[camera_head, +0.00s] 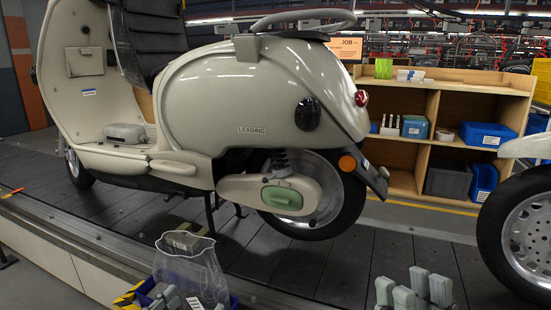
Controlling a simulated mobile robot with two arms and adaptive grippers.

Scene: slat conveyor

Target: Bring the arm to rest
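My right gripper (413,290) shows at the bottom right, with grey-green finger pads pointing up the picture. The pads stand a little apart and nothing shows between them. Grey parts that look like my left gripper (172,299) show at the bottom, low against a clear plastic piece (188,262). The picture edge cuts them off, so its opening is hidden. Neither gripper touches the cream scooter (225,95), which stands on the slat conveyor (330,265) beyond them.
A blue bin (233,301) with a yellow-black striped edge is at the bottom. A second scooter's wheel (520,235) stands at the right. A wooden shelf (455,80) with blue boxes is behind. Bare slats lie between the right gripper and the scooter.

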